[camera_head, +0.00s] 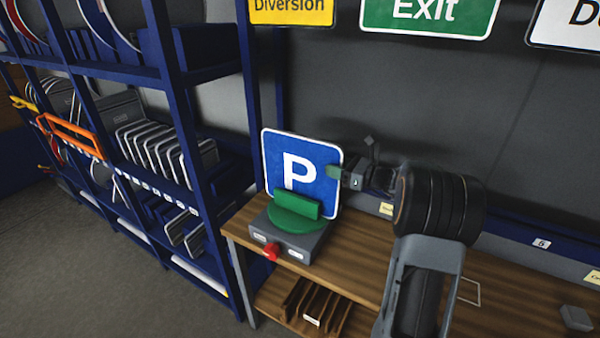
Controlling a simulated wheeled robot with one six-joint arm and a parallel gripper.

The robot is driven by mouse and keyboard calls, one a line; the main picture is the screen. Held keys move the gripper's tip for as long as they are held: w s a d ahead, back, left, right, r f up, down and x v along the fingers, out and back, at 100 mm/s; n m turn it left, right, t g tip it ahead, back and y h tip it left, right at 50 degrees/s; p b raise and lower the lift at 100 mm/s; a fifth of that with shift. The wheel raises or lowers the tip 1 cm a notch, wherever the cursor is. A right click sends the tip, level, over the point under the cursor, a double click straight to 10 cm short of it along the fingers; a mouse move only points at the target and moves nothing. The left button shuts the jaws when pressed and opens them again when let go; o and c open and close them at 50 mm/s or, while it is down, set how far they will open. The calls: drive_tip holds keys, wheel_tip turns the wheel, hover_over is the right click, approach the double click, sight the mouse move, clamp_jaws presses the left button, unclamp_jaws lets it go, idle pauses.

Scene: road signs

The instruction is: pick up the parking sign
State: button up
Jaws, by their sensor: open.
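The parking sign (283,163) is a blue square plate with a white border and a white P. It stands upright, leaning slightly, behind a green rest (297,204) on a grey box at the left end of the wooden bench. My gripper (349,165) is open at the sign's right edge and points left towards it. One finger end appears to overlap that edge; I cannot tell whether it touches or whether the edge lies between the fingers. My arm hides part of the bench behind it.
The grey box (290,241) has a red knob (271,251) in front. A blue shelf rack (180,115) holding signs stands close on the left. A dark wall with hanging signs, including green Exit (428,14), is behind. The bench (520,290) has free room at right.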

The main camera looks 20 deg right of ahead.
drive_tip(key=shift+w+a, duration=0.4)
drive_tip(key=shift+w, duration=0.05)
drive_tip(key=shift+c, duration=0.2)
clamp_jaws()
drive_tip(key=shift+r, duration=0.1)
idle(0.8)
